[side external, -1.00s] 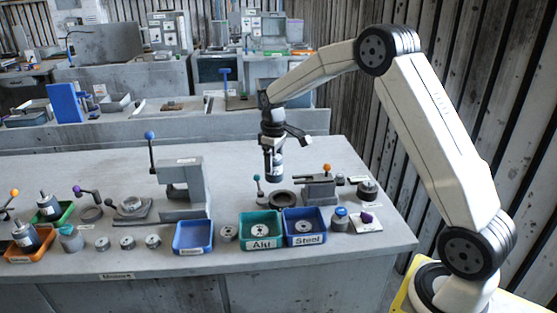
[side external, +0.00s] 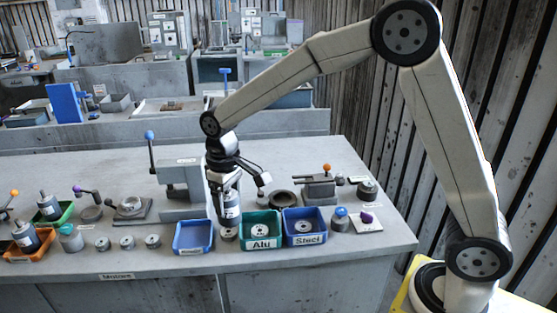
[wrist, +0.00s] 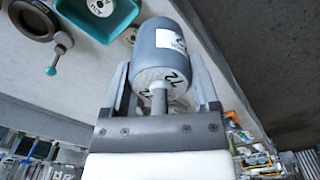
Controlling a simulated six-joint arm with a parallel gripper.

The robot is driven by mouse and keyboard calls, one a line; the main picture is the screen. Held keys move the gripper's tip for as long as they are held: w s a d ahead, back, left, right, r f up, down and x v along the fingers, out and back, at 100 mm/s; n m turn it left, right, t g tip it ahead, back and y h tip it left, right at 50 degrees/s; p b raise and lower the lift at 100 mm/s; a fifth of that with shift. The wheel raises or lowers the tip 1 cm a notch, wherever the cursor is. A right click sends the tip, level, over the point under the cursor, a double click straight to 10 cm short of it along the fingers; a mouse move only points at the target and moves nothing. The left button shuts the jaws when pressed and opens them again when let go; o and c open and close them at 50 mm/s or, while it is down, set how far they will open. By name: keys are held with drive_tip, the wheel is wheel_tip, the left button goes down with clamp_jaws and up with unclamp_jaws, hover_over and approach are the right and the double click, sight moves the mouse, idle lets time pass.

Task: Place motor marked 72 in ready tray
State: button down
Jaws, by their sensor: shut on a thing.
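The grey cylindrical motor (wrist: 162,45), marked 72 on its shaft end, is between the two fingers of my gripper (wrist: 162,85) in the wrist view. My gripper is shut on it. In the side view my gripper (side external: 226,188) holds the motor (side external: 230,212) upright, shaft end up, between the empty-looking blue tray (side external: 178,250) and the teal Alu tray (side external: 246,243). The motor's lower end is just above or touching a small round part; I cannot tell which. No label reading "ready" is legible; the blue tray's label is too small to read.
A blue Steel tray (side external: 289,240) stands right of the Alu tray. A green tray (side external: 66,217) and an orange tray (side external: 46,248) hold motors at the left. A grey press (side external: 180,185) with a blue-knobbed lever stands behind. Small round parts line the front.

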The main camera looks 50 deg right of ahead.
drive_tip(key=w+a+f, duration=0.1)
drive_tip(key=w+f, duration=0.8)
drive_tip(key=w, duration=0.4)
drive_tip(key=shift+w+a, duration=0.2)
drive_tip(key=shift+a, duration=0.2)
drive_tip(key=shift+f, duration=0.15)
drive_tip(key=shift+w+f, duration=0.3)
drive_tip(key=shift+f, duration=1.45)
drive_tip(key=shift+f, duration=0.2)
